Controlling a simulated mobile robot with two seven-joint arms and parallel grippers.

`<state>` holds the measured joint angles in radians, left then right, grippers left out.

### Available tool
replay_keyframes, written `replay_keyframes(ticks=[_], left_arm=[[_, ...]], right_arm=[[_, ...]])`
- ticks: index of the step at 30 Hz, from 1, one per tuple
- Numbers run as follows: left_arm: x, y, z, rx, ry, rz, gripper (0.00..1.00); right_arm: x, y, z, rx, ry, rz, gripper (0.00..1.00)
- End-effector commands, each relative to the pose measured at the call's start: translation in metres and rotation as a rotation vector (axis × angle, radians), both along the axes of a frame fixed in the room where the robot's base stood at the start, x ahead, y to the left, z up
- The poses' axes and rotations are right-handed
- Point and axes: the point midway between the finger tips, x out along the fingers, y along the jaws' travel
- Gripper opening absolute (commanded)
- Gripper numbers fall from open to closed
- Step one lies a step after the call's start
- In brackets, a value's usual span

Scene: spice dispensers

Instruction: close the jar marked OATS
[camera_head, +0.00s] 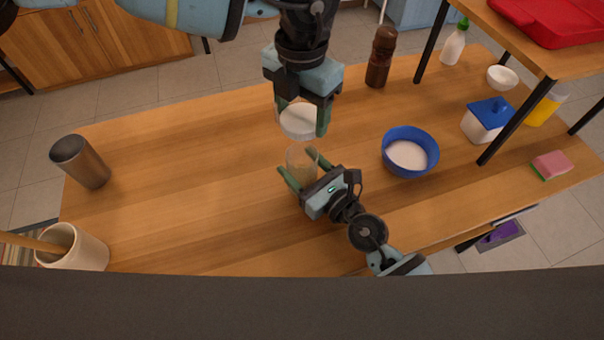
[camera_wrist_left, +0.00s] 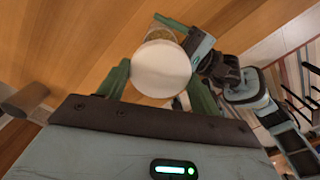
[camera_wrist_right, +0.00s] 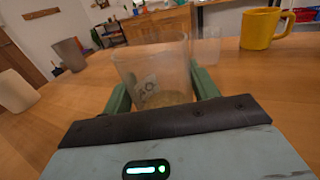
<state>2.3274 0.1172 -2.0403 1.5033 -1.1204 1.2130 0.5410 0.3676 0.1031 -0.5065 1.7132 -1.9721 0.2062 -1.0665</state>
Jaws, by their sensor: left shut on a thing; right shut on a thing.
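The clear jar (camera_head: 300,161) stands upright between the fingers of my right gripper (camera_head: 299,171), which is shut on it. In the right wrist view the jar (camera_wrist_right: 156,75) has an open top, a partly readable label with an O and an A, and a little tan content at its bottom. My left gripper (camera_head: 301,118) is shut on a round white lid (camera_head: 299,122) and holds it above the jar. In the left wrist view the lid (camera_wrist_left: 162,69) covers part of the jar (camera_wrist_left: 160,34) and looks offset from it. I cannot tell the exact height gap.
A blue bowl (camera_head: 410,151) with white content stands right of the jar. A brown grinder (camera_head: 380,57) stands at the back. A metal cup (camera_head: 82,162) and a cream crock (camera_head: 75,247) are at the left. The table between them and the jar is clear.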

Motion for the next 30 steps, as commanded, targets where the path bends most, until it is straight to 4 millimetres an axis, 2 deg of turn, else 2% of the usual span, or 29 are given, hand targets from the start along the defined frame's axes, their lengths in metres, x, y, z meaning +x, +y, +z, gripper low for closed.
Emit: replay_keyframes(ticks=[1,4,10,20,30], left_arm=[[0.0,0.0,0.0,0.0,0.0,0.0,0.42],[0.0,0.0,0.0,0.0,0.0,0.0,0.42],[0.0,0.0,-0.009,0.0,0.002,0.0,0.42],[0.0,0.0,-0.048,0.002,0.002,0.001,0.42],[0.0,0.0,-0.05,0.001,0.0,0.0,0.42]], right_arm=[[0.0,0.0,0.0,0.0,0.0,0.0,0.31],[0.0,0.0,0.0,0.0,0.0,0.0,0.18],[0.0,0.0,0.0,0.0,0.0,0.0,0.18],[0.0,0.0,0.0,0.0,0.0,0.0,0.18],[0.0,0.0,0.0,-0.001,0.001,0.0,0.18]])
